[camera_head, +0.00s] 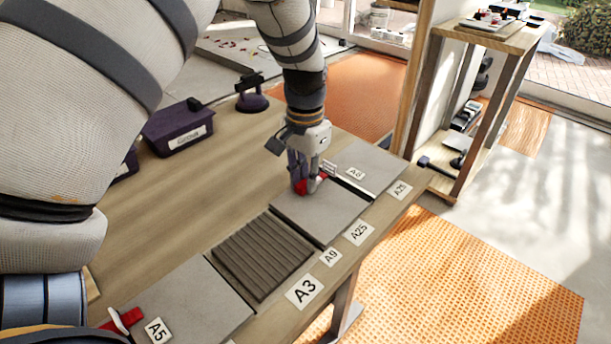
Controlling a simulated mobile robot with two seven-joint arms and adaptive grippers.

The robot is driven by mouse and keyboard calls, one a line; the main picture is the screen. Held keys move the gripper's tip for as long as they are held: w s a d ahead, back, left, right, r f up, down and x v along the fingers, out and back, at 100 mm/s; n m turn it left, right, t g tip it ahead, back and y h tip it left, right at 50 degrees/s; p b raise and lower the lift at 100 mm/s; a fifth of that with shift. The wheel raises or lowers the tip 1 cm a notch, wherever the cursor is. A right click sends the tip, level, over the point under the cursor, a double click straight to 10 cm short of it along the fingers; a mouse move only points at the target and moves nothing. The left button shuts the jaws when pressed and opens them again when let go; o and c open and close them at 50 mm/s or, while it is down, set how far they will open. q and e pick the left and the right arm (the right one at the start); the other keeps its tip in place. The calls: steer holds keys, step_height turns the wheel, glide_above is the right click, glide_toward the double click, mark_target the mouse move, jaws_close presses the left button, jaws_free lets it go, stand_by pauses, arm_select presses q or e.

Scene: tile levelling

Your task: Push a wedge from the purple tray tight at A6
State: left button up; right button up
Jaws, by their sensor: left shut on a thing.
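My left gripper (308,184) points down over the grey tile near the A6 label (356,173). It is shut on a red wedge (301,188), of which only small red parts show between and beside the fingers. The fingers hide most of it, and I cannot tell whether it touches the tile or the joint. A metal strip lies along the gap just right of the gripper. A purple tray (160,143) with a white label stands at the left back of the table; its contents are hard to see. My right gripper is not in view.
Another red wedge (125,319) sits by the A5 label (157,331) at the front left. A brown ribbed tile (262,255) lies between grey tiles. A dark suction-cup tool (251,97) stands at the back. The table's middle left is bare. A wooden shelf stands right.

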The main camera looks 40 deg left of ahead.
mark_target(319, 176)
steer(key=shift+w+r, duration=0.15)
arm_select(q)
steer(key=shift+w+f, duration=0.1)
steer(key=shift+f, duration=0.05)
steer(key=shift+w+f, duration=0.1)
steer(key=shift+w, duration=0.4)
steer(key=shift+w+d+b, duration=0.1)
steer(key=shift+w+b, duration=0.2)
steer(key=shift+w, duration=0.2)
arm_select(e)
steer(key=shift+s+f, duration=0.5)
arm_select(q)
steer(key=shift+w+b, duration=0.35)
steer(key=shift+w, duration=0.55)
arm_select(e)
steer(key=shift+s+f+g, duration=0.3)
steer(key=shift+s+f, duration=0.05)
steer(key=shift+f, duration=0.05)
arm_select(q)
steer(key=shift+w+r, duration=0.2)
steer(key=o, duration=0.9)
steer(key=shift+c, duration=0.2)
